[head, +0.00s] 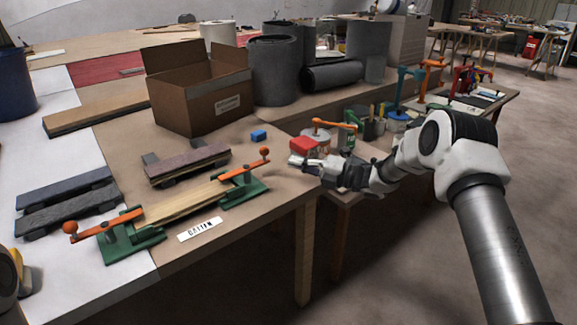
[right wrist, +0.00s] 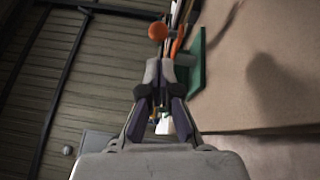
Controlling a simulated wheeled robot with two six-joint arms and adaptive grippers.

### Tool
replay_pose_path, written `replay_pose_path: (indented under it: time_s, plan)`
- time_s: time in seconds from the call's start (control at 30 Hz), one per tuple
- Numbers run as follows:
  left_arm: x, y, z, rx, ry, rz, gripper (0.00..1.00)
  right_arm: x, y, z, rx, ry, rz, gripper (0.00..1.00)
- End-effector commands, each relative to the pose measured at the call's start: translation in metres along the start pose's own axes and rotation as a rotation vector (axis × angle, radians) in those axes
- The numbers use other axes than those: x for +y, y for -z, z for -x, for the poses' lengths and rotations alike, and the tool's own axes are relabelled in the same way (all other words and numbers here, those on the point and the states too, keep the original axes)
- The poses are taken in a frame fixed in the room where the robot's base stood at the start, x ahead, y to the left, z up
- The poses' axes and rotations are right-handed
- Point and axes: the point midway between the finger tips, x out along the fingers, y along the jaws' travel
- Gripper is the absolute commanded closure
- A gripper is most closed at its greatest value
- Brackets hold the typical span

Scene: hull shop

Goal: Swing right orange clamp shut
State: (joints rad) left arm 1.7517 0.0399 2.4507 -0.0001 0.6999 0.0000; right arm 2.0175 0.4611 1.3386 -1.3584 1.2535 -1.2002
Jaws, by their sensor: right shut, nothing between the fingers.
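The right orange clamp has an orange lever (head: 247,168) with a round knob at its far end, on a green base (head: 248,192) at the right end of a wood strip (head: 182,203). Its lever slants up and to the right, the knob pointing away from the strip. My right gripper (head: 296,160) is shut and empty, just right of the knob and apart from it in the head view. In the right wrist view the shut fingertips (right wrist: 159,70) point at the orange knob (right wrist: 157,31); the gap is hard to judge. My left gripper is not in view.
The left clamp (head: 120,228) sits at the strip's other end, its lever slanting outward. A white label (head: 200,229) lies in front.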

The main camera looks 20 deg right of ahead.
Motion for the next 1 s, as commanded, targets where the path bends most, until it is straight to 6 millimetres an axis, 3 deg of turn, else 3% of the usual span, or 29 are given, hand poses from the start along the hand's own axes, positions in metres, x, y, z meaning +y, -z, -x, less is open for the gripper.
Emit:
replay_pose_path:
  time_s: [0.2,0.33,1.0]
  plan:
    - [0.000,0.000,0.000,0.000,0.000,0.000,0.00,-0.007,-0.026,0.038,-0.002,0.002,-0.001,1.00]
    - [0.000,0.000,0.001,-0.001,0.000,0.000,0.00,-0.009,-0.035,0.050,-0.001,0.002,-0.002,1.00]
    - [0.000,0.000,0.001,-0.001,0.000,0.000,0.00,-0.009,-0.037,0.053,0.001,0.002,-0.002,1.00]
